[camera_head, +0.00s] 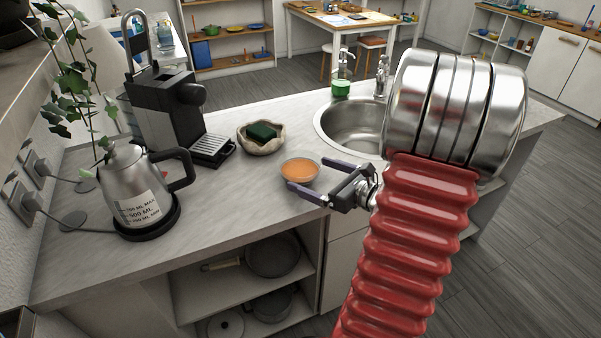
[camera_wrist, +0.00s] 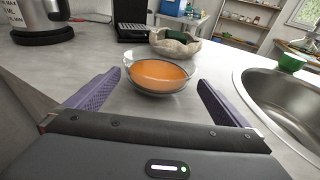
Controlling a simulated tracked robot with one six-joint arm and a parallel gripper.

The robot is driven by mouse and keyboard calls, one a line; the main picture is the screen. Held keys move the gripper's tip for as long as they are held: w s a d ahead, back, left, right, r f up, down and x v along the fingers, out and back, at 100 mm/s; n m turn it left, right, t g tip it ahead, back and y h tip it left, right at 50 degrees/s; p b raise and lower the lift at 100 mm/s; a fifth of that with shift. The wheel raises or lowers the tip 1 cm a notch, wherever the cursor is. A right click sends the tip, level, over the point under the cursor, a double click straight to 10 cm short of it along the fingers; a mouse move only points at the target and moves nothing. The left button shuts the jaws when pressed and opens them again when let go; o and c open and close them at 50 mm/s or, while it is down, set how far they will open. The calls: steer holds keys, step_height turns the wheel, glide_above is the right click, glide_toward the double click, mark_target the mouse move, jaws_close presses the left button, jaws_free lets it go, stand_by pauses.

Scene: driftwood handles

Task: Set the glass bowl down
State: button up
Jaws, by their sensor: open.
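The glass bowl (camera_head: 300,170) holds something orange and stands upright on the grey counter (camera_head: 240,200), left of the sink. In the wrist view the glass bowl (camera_wrist: 158,74) sits just beyond and between the two purple fingers. My gripper (camera_head: 306,180) is open, with its fingers low over the counter and pointing at the bowl. The fingers also show spread apart in the wrist view (camera_wrist: 157,95). I see a gap between each finger and the bowl in the wrist view. Whether the far finger touches it is hard to tell in the head view.
A stone-like dish (camera_head: 262,145) with a green sponge lies behind the bowl. The sink (camera_head: 352,125) is at right, with a green soap bottle (camera_head: 341,80) behind it. A kettle (camera_head: 135,185) and coffee machine (camera_head: 170,105) stand at left. The counter's front edge is close.

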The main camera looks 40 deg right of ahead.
mark_target(288, 165)
steer(key=shift+w, duration=0.15)
steer(key=shift+a+x, duration=0.15)
steer(key=shift+x, duration=1.1)
steer(key=shift+a+x, duration=0.1)
steer(key=shift+x, duration=1.1)
steer(key=shift+r, duration=0.1)
steer(key=c, duration=1.3)
steer(key=shift+r, duration=0.2)
step_height(288, 165, up, 10)
steer(key=shift+f, duration=0.2)
